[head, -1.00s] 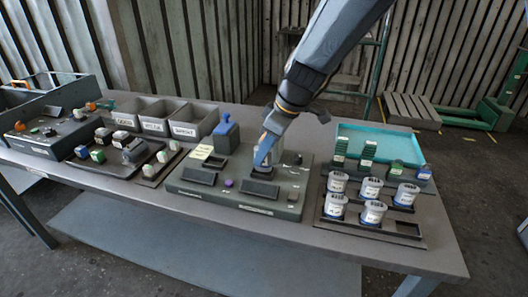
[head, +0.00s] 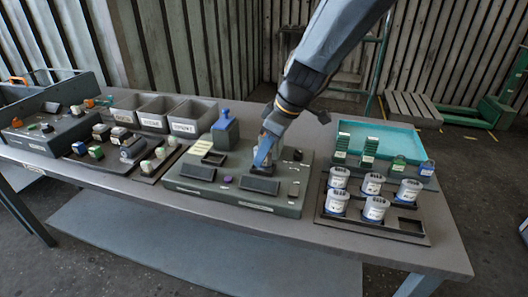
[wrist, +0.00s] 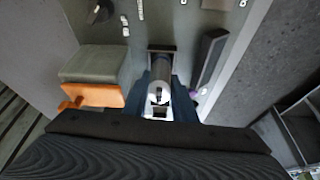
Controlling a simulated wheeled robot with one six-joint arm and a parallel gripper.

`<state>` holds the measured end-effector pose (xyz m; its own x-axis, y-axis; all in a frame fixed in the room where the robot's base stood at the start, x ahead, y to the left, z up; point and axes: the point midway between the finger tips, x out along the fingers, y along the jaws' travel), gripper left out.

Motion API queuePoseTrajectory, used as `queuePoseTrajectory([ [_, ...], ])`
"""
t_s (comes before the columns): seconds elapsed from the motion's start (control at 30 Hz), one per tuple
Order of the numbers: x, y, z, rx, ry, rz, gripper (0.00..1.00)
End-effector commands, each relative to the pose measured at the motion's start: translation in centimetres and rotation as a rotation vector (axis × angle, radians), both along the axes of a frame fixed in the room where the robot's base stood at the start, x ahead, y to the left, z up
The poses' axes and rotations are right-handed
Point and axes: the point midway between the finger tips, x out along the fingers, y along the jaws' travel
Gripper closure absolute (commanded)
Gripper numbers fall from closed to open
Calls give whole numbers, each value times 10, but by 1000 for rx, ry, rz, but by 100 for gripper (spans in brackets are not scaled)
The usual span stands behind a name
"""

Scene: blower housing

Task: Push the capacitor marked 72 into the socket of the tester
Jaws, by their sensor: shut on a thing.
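My gripper (head: 264,160) is shut on a grey cylindrical capacitor (wrist: 160,72) over the tester (head: 205,187). In the wrist view the blue fingers (wrist: 158,100) stand on both sides of the capacitor. A dark rectangular frame, which looks like the socket (wrist: 161,47), shows at the capacitor's far end. I cannot tell how deep the capacitor sits in it. No number on the capacitor is legible. In the head view the fingers hide most of the capacitor and socket.
A dark display (head: 259,185) and a purple knob (head: 228,206) are close in front of my gripper. A blue-topped block (head: 225,132) stands behind left. To the right, a rack (head: 345,224) holds several white cans and one empty slot. A teal tray (head: 385,135) lies behind it.

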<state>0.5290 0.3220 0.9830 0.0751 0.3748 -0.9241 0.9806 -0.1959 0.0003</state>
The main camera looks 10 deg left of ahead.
Motion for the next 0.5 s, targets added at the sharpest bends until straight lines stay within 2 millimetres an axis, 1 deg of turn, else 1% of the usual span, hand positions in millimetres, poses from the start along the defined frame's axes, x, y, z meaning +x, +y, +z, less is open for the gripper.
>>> queuePoseTrajectory([
  [0.17,0,0,-4,0,0,0,91],
  [0.2,0,0,-3,0,0,0,70],
  [0.27,0,0,-3,0,0,0,60],
  [0.3,0,0,-3,0,0,0,54],
  [0.5,0,0,-3,0,0,0,54],
])
